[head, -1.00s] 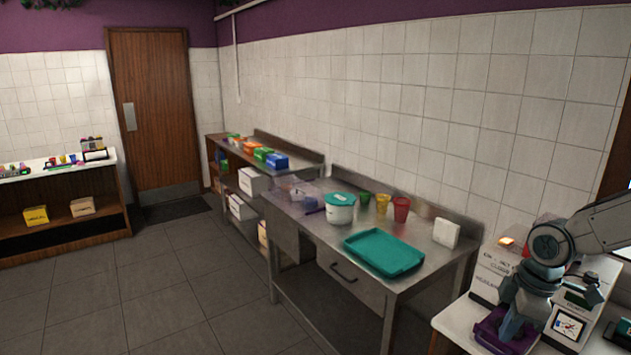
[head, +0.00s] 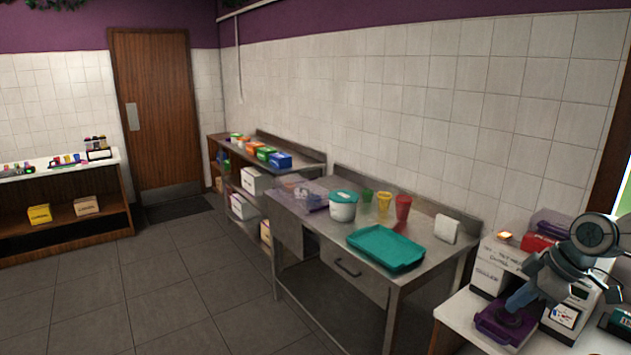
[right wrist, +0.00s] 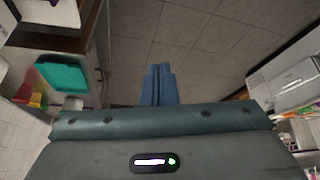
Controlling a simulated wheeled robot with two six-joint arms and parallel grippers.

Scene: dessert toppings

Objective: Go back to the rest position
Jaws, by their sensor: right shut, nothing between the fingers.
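My right gripper (head: 517,300) is at the right of the head view, shut and empty. Its blue fingers point down and left, in front of a purple container (head: 497,328) on the white counter; I cannot tell whether they touch it. In the right wrist view the fingers (right wrist: 158,78) are pressed together, with floor tiles beyond them. My left gripper is not in view.
A steel table holds a teal tray (head: 385,250), a white tub (head: 343,207) with a teal lid, green, yellow and red (head: 403,207) cups and a white block (head: 446,228). White boxes (head: 490,268) stand close behind my right gripper. The floor at left is clear.

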